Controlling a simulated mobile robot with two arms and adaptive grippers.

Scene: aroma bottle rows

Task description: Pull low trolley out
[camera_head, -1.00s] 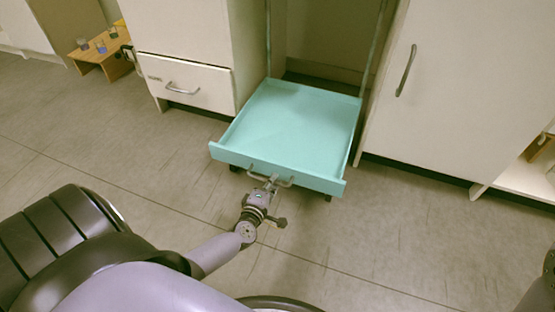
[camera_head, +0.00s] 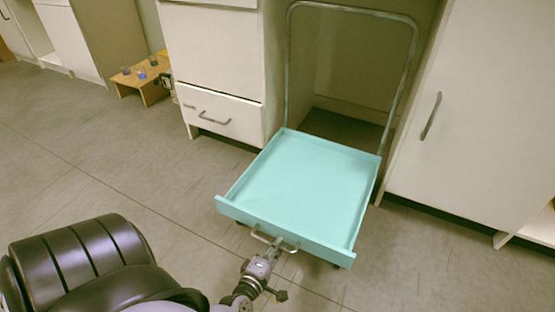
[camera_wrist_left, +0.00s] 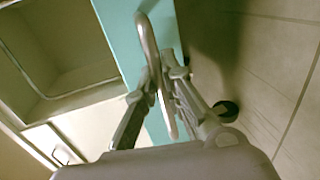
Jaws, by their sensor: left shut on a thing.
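The low trolley is a teal tray (camera_head: 300,190) with low walls, standing mostly out of a bay between white cabinets. A tall grey tube frame (camera_head: 287,70) rises at its back end. My left gripper (camera_head: 268,250) is at the trolley's front wall, shut on the grey bar handle (camera_head: 290,249). In the left wrist view the handle (camera_wrist_left: 148,40) passes between the fingers of my left gripper (camera_wrist_left: 162,78), and a dark caster (camera_wrist_left: 226,110) shows beside them. My right gripper is not in view.
A white drawer cabinet (camera_head: 225,117) stands left of the bay and a white door cabinet (camera_head: 460,120) stands close on the right. A small wooden stand (camera_head: 145,82) with little glasses is at the far left. The floor in front is clear.

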